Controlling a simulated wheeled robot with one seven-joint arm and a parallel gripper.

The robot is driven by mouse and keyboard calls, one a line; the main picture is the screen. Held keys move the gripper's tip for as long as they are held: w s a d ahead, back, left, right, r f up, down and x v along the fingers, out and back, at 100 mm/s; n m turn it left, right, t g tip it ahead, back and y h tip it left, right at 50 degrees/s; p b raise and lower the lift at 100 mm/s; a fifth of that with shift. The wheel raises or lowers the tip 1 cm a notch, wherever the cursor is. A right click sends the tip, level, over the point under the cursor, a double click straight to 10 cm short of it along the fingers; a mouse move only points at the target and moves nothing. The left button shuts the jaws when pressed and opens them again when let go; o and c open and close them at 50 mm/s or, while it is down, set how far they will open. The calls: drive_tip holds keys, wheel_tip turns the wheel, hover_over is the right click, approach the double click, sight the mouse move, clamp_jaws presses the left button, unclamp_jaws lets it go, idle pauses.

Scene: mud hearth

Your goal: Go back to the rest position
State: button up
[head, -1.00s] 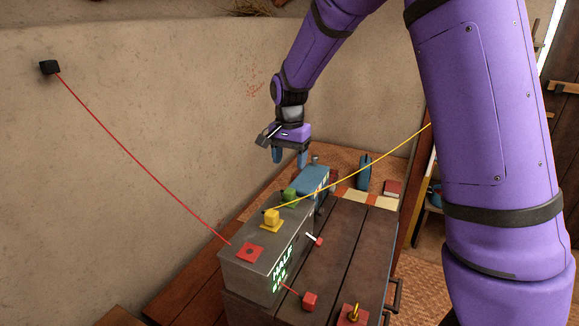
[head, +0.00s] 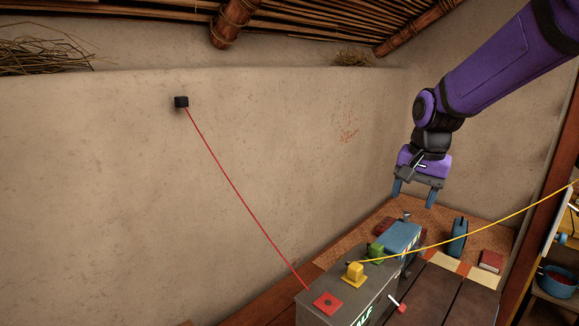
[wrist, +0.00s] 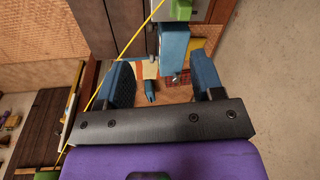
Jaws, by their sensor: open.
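My gripper (head: 418,193) hangs at the right of the head view, fingers pointing down, above the far end of the grey box (head: 352,293). Its two blue fingers are apart with nothing between them. In the wrist view my gripper (wrist: 160,85) is also open and empty, with a blue block (wrist: 174,48) and a small blue object (wrist: 150,88) below and beyond it. It touches nothing that I can see.
The grey box carries a red plate (head: 327,303), a yellow block (head: 355,272), a green block (head: 376,252) and a blue block (head: 402,238). A red cord (head: 245,198) runs to a black wall block (head: 181,102). A yellow cord (head: 480,231) stretches right, below my gripper.

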drive_tip(key=s+d+r+n+t, duration=0.2)
drive_tip(key=s+r+n, duration=0.1)
drive_tip(key=s, duration=0.9)
drive_tip(key=s+d+r+n+t, duration=0.2)
drive_tip(key=s+r+n, duration=0.1)
drive_tip(key=s, duration=1)
drive_tip(key=shift+r+n+h, duration=0.3)
drive_tip(key=shift+r, duration=0.2)
